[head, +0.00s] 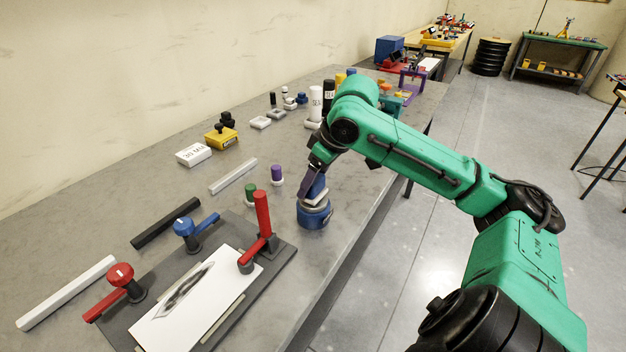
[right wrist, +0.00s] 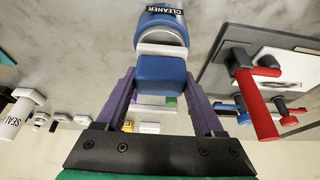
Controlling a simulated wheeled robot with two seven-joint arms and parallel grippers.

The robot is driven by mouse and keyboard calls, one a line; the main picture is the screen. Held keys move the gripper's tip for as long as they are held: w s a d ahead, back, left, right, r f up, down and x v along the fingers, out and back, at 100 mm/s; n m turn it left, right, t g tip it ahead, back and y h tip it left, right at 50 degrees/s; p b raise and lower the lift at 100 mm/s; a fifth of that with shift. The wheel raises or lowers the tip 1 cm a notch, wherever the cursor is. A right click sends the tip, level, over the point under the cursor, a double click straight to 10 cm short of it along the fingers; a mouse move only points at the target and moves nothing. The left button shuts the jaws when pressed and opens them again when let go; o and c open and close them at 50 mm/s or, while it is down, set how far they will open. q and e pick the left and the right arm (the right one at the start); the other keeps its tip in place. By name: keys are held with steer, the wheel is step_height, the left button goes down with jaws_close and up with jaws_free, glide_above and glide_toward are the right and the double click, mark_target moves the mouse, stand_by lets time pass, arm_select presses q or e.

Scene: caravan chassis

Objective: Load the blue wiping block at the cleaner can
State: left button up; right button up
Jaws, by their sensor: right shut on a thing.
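My right gripper (head: 313,184) has purple fingers and is shut on the blue wiping block (right wrist: 160,71). The block has a white pad on its far side, facing the cleaner can (head: 313,216). The can is blue with a pale top and stands upright near the table's front edge. In the right wrist view the can (right wrist: 161,14) shows its CLEANER label. The block is right over the can's top; the pad appears to meet it, but I cannot tell whether they touch. In the head view the fingers partly hide the block (head: 318,186). My left gripper is not in view.
A dark fixture board (head: 283,262) with a white sheet and red and blue clamps lies left of the can. Purple-topped (head: 277,174) and green-topped (head: 251,193) pieces stand close by. A SEAL bottle (head: 315,103) stands farther back. The table's edge runs close on the right.

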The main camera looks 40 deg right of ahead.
steer(key=shift+f+b, duration=0.45)
steer(key=shift+f, duration=0.05)
stand_by(0.4)
steer(key=shift+f, duration=0.1)
stand_by(0.8)
step_height(320, 180, up, 7)
steer(key=p, duration=0.8)
stand_by(0.6)
